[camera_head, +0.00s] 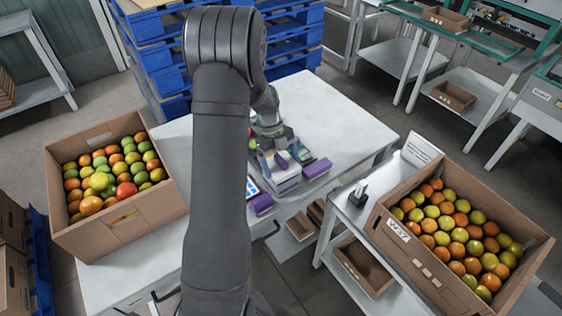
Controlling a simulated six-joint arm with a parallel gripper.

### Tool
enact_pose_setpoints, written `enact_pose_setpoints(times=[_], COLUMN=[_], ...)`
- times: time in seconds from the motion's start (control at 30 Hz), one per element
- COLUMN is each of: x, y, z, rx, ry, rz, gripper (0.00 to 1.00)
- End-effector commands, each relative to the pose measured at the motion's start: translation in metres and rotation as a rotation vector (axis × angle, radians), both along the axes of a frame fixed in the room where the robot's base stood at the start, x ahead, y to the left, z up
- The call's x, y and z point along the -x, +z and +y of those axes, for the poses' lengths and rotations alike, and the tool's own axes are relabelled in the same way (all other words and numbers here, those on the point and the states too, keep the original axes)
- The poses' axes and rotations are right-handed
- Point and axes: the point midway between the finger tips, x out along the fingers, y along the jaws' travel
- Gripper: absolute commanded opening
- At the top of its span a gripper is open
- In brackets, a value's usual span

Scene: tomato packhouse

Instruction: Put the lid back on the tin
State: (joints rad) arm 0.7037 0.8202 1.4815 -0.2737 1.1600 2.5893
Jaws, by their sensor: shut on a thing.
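My gripper (288,188) is low over the right part of the white table, just beyond my arm. Its purple fingers are spread wide apart, one toward the front and one toward the right. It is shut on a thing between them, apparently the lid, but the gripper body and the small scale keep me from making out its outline. I cannot make out the tin; it may be hidden under the gripper or behind my arm. I cannot tell whether the lid touches the tin.
The white table (318,105) is clear behind and right of my gripper. A blue-and-white item (252,186) lies beside it, partly hidden by my arm. A cardboard box (143,221) of tomatoes stands left; another box (398,232) stands right on a side table. Blue pallets (163,58) are behind.

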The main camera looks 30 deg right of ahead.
Motion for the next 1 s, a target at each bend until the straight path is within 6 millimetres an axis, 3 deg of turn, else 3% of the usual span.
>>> enact_pose_setpoints(times=[0.87, 0.9, 0.93, 1.0], x=[0.0, 0.0, 0.0, 0.0], y=[-0.011, -0.011, -0.011, -0.011], z=[0.0, 0.0, 0.0, 0.0], rx=[0.0, 0.0, 0.0, 0.0], ry=[0.0, 0.0, 0.0, 0.0], rz=[0.001, 0.001, 0.001, 0.001], gripper=[0.6, 0.92, 0.98, 1.0])
